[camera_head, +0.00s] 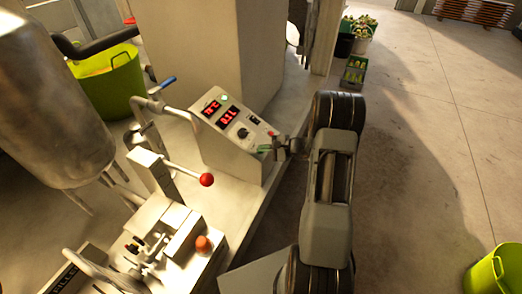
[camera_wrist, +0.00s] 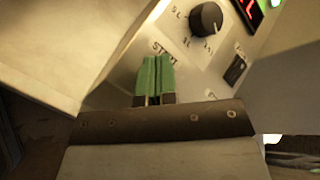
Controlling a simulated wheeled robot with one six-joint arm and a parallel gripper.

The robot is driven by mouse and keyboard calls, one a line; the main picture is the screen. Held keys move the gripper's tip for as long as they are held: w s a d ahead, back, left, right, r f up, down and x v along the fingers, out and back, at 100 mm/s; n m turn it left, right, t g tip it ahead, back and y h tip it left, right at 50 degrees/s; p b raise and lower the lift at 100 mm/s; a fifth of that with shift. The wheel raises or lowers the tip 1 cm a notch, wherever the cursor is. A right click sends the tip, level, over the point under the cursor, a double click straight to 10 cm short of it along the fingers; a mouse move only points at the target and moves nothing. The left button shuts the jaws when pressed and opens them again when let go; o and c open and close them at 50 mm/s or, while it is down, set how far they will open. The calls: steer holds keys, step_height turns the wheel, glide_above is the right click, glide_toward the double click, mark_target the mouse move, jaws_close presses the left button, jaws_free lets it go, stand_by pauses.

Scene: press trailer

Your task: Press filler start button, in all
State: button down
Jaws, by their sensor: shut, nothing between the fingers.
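The filler control box (camera_head: 212,146) has a slanted pale panel with two red digital displays, a black knob and a black switch. In the wrist view the panel (camera_wrist: 128,74) shows the knob (camera_wrist: 206,18) and the printed word START (camera_wrist: 163,47). My gripper (camera_head: 267,148) is at the lower right part of the panel, its green fingers together and empty. In the wrist view my gripper (camera_wrist: 155,60) has its tips just below the START label. The start button itself is not visible; the fingers cover that spot. I cannot tell whether the tips touch the panel.
A red-knobbed lever (camera_head: 206,180) and the filler machine (camera_head: 165,240) stand left of my arm. A steel tank (camera_head: 45,100) and a green tub (camera_head: 108,82) are at the left. Another green tub (camera_head: 495,270) is at the lower right. The floor at right is mostly clear.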

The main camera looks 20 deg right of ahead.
steer(key=shift+s+d+r, duration=0.15)
steer(key=shift+d+r, duration=0.05)
steer(key=shift+r, duration=0.25)
steer(key=r, duration=0.1)
steer(key=s+d+r+p, duration=0.1)
steer(key=r, duration=0.1)
steer(key=r+p, duration=0.1)
steer(key=shift+s+d+r, duration=0.2)
steer(key=shift+s+d, duration=0.05)
steer(key=shift+s, duration=0.1)
stand_by(0.9)
steer(key=s+a+n+g+h, duration=0.5)
steer(key=s+g, duration=0.3)
steer(key=s, duration=0.4)
steer(key=s+a+r+n+t+h, duration=0.1)
steer(key=s+a+r+n+h, duration=0.2)
steer(key=r, duration=0.4)
steer(key=s+a+r+n+t+h, duration=0.2)
steer(key=s+a+r+n+h, duration=0.1)
steer(key=s+r+n, duration=0.2)
step_height(320, 180, up, 4)
steer(key=n, duration=0.2)
steer(key=shift+s+f+n, duration=0.2)
steer(key=shift+s+n, duration=0.1)
steer(key=shift+s, duration=0.1)
